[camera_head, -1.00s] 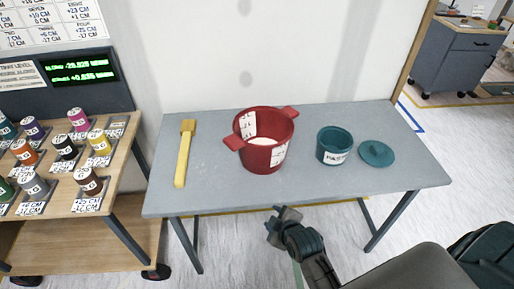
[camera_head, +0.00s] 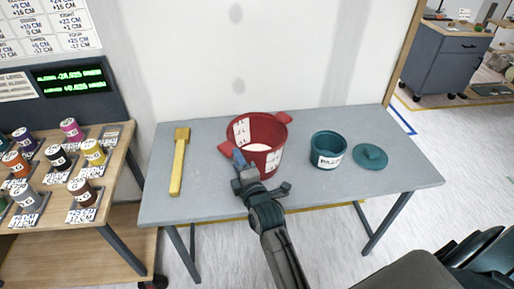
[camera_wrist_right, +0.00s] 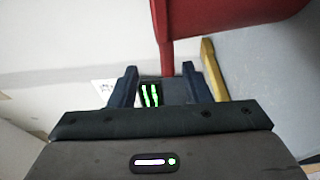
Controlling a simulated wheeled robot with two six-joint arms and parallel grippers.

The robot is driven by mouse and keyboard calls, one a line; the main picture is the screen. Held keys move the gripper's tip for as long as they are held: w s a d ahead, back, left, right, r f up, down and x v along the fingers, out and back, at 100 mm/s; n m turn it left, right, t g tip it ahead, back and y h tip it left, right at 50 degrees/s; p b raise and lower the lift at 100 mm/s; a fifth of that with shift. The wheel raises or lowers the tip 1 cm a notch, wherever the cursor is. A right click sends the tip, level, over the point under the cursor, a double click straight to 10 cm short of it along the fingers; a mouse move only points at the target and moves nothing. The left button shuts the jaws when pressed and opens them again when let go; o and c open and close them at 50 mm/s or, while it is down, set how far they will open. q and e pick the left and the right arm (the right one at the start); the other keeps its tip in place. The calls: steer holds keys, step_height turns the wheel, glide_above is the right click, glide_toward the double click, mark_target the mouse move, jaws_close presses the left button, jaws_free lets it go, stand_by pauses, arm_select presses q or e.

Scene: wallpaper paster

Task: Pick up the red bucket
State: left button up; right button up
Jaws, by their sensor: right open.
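The red bucket (camera_head: 268,158) stands upright on the grey table, with white labels on its wall and a handle at each side. My right gripper (camera_head: 258,172) is open at the bucket's front left, close to its left handle (camera_head: 226,149). In the right wrist view the bucket (camera_wrist_right: 230,14) fills the top, and a red part of it reaches down towards the gap between the open fingers (camera_wrist_right: 160,86). I cannot tell whether they touch it. My left gripper is not in view.
On the table (camera_head: 210,200), a yellow brush (camera_head: 178,165) lies left of the bucket. A teal pot (camera_head: 327,150) and its lid (camera_head: 370,156) are to the right. A wooden stand (camera_head: 108,208) with several coloured spools is at the left. The table's front strip is clear.

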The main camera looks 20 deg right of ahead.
mark_target(231, 146)
steer(key=w, duration=0.2)
steer(key=w+p, duration=0.1)
steer(key=w, duration=0.2)
steer(key=w+f, duration=0.1)
steer(key=w, duration=0.2)
steer(key=shift+d, duration=0.25)
steer(key=shift+s, duration=0.1)
steer(key=shift+r, duration=0.1)
jaws_close()
steer(key=shift+r, duration=0.1)
